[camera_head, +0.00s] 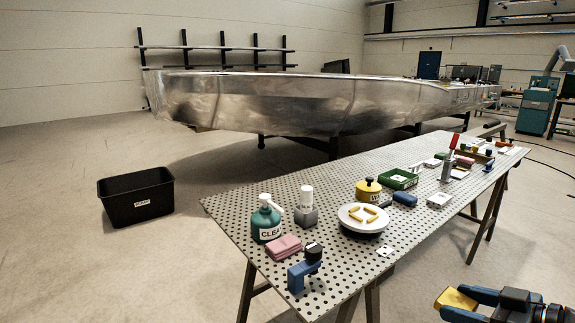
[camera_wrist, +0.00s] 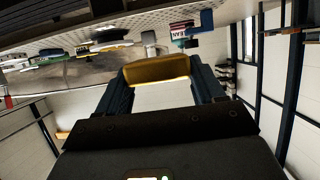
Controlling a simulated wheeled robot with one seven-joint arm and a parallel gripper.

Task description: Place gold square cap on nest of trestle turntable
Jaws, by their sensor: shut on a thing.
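My gripper (camera_head: 462,303) is at the lower right of the head view, off the table's near right side. It is shut on the gold square cap (camera_head: 453,298), which also shows between the two dark blue fingers in the wrist view (camera_wrist: 157,70). The turntable (camera_head: 349,223), a white round disc on a dark base, stands on the near half of the perforated trestle table (camera_head: 232,219). Several gold bars lie on its top. The cap is apart from the turntable, to its right and nearer the camera. I cannot make out the nest clearly.
Around the turntable stand a yellow pot (camera_head: 368,191), a blue object (camera_head: 405,199), a green bottle (camera_head: 266,222), pink cloths (camera_head: 284,246) and a blue clamp-like object (camera_head: 303,274). A green tray (camera_head: 398,179) is farther back. A black bin (camera_head: 136,198) is on the floor at left.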

